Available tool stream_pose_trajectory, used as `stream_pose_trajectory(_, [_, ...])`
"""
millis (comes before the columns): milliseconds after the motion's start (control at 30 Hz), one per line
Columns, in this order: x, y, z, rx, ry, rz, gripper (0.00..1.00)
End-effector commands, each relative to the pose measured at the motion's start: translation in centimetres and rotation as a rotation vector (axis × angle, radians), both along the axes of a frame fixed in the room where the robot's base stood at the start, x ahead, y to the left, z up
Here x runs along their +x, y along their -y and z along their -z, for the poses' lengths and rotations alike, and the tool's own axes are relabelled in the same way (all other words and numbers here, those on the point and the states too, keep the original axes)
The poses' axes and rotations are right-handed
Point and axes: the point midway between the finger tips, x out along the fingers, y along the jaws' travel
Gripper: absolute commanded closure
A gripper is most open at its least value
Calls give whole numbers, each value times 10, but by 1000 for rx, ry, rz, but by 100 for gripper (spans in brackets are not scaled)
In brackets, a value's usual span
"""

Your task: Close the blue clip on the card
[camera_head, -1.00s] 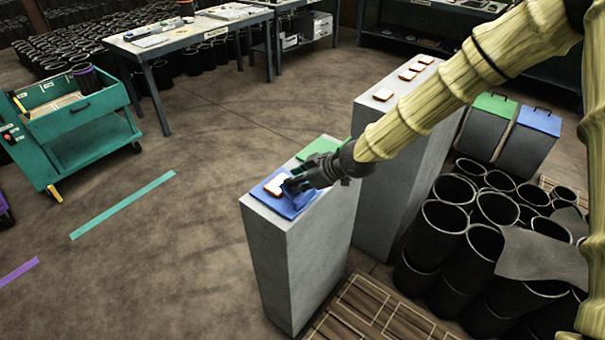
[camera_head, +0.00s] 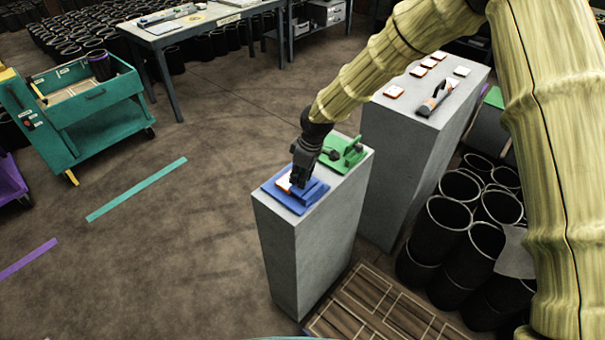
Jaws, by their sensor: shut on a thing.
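The blue clip (camera_head: 314,191) sits on the front part of a grey pedestal's top, on a blue base. A white card with an orange edge (camera_head: 283,183) lies at its left side, partly hidden by my gripper. My gripper (camera_head: 298,186) points down from above and is shut at the blue clip, between the card and the clip's right part. The fingertips are small and dark here, so the exact grip on the clip is hard to make out.
A green clip (camera_head: 344,150) stands behind on the same pedestal (camera_head: 285,250). Black tubes (camera_head: 450,230) crowd the right. A teal cart (camera_head: 80,115) stands left; open floor lies between.

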Motion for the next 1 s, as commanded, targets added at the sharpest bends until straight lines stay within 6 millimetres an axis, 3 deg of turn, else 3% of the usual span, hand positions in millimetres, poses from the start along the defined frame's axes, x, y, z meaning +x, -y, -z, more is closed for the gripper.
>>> stream_pose_trajectory(433, [-1, 0, 3, -9, -9, -1, 100])
stream_pose_trajectory(467, [-1, 0, 3, -9, -9, -1, 75])
stream_pose_trajectory(567, [-1, 0, 3, -9, -9, -1, 56])
stream_pose_trajectory(1000, [0, 1, -5, -9, -6, 1, 55])
